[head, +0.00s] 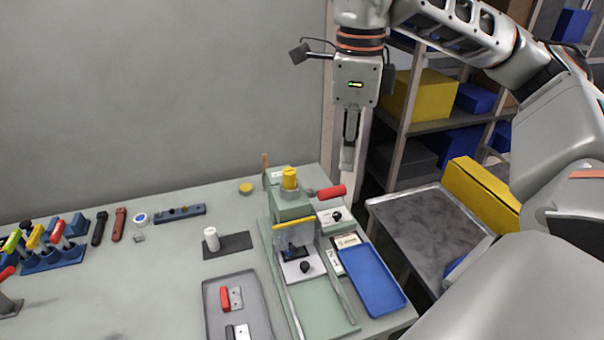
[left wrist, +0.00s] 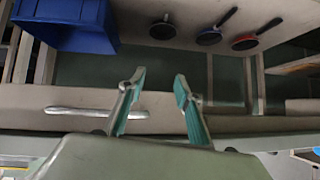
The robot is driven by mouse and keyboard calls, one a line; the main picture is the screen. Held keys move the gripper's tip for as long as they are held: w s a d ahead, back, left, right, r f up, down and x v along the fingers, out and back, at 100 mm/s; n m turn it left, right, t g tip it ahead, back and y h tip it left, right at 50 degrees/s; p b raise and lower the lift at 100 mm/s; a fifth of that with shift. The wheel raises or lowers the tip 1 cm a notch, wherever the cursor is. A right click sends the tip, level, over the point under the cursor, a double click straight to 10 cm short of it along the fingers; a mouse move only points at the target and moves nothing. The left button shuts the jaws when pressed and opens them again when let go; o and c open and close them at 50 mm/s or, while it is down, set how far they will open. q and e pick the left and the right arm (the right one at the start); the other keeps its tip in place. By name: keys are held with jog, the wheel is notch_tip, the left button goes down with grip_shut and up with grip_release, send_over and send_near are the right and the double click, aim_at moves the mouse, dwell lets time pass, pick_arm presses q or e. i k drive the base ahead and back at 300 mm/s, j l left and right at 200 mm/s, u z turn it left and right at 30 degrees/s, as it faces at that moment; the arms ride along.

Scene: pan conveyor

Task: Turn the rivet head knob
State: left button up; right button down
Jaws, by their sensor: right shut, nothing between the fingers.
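A green press machine (head: 292,207) stands at the right part of the table, with a yellow cap (head: 289,178) on top and a red-handled lever (head: 331,192) at its right. A small white plate beside it carries a black knob (head: 336,216). Another black knob (head: 305,267) sits on the light plate of the press's slide. I cannot tell which of these is the rivet head knob. My right gripper (head: 347,160) points down, shut and empty, above and behind the press, apart from it. My left gripper (left wrist: 158,105) shows only in the left wrist view, open and empty.
A blue tray (head: 372,280) lies right of the press; a grey tray (head: 211,307) with red and black parts lies left. A white cylinder (head: 211,239) stands on a dark mat. Shelves (head: 432,122) stand behind right. The left wrist view shows pans (left wrist: 209,37) and a blue bin (left wrist: 68,25).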

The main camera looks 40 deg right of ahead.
aim_at(337, 215)
jog(key=k+j, duration=0.35)
jog(key=j, duration=0.15)
jog(key=k+j, duration=0.4)
jog(key=j, duration=0.1)
